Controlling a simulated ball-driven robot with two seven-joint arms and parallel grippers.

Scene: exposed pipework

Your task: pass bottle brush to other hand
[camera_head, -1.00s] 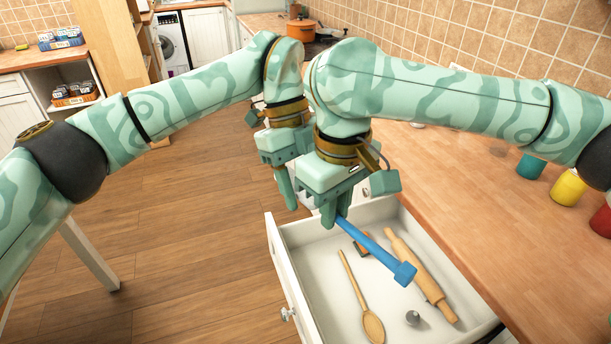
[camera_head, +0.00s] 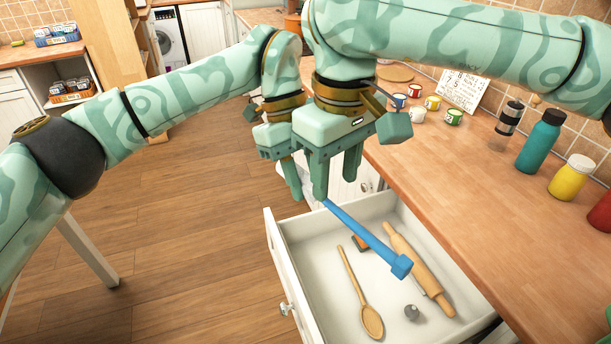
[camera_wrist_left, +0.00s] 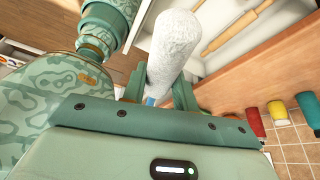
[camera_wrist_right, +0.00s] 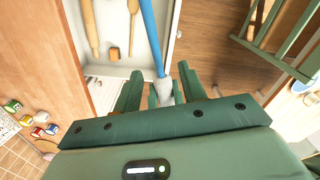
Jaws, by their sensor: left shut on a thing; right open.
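The bottle brush has a long blue handle (camera_head: 368,238) that slants down to the right above the open drawer. Its thick white head (camera_wrist_left: 173,48) shows in the left wrist view, with a bit of blue between the fingers of my left gripper (camera_wrist_left: 157,97). That gripper is shut on the brush; in the head view it (camera_head: 298,182) is partly hidden behind my right gripper (camera_head: 337,178). My right gripper is open, its fingertips just above the handle's upper end. In the right wrist view the handle (camera_wrist_right: 152,35) runs away beyond its parted fingers (camera_wrist_right: 160,88).
The open white drawer (camera_head: 283,262) below holds a wooden spoon (camera_head: 371,320), a rolling pin (camera_head: 420,270), a small grey item (camera_head: 411,312) and a small brown block.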

